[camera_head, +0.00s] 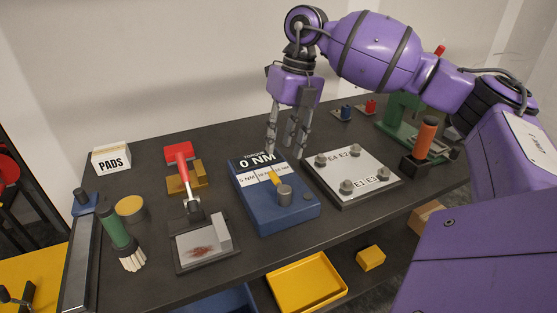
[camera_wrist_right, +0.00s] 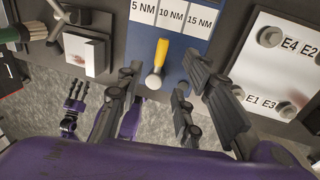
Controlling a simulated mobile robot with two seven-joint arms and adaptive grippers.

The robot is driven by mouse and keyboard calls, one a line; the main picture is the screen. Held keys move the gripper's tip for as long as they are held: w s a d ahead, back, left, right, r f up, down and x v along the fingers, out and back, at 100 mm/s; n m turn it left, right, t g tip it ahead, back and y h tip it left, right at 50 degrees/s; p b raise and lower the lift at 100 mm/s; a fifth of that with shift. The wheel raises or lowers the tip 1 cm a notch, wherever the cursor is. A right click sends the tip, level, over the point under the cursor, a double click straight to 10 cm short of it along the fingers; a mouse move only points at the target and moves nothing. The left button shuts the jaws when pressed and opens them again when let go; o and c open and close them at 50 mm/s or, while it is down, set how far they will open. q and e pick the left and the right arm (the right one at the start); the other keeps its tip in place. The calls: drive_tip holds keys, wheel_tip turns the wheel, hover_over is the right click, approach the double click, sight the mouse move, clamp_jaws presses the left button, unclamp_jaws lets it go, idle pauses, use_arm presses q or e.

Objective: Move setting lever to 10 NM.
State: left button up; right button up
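The blue torque box (camera_head: 262,217) sits mid-bench with a "0 NM" display and a label strip with 5, 10 and 15 NM in the wrist view. Its yellow setting lever (camera_head: 275,177) has a grey knob and points toward the strip; in the wrist view the lever (camera_wrist_right: 161,52) points toward the 10 NM label (camera_wrist_right: 171,15). My right gripper (camera_head: 284,150) is open and empty, pointing down by the box's back right side, apart from the lever. A purple gripper, apparently my left (camera_wrist_right: 75,97), shows small at lower left of the wrist view with its fingers apart.
The white plate with bolts (camera_head: 354,172) lies close right of the box. The red-handled clamp (camera_head: 184,168) and its metal block (camera_head: 205,240) stand to the left. An orange-handled tool (camera_head: 425,138) stands at right. A narrow strip of bench in front of the box is clear.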

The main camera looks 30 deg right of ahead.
drive_tip(key=shift+d+r, duration=0.2)
drive_tip(key=shift+r, duration=0.7)
drive_tip(key=shift+d+r, duration=0.15)
drive_tip(key=shift+r, duration=0.75)
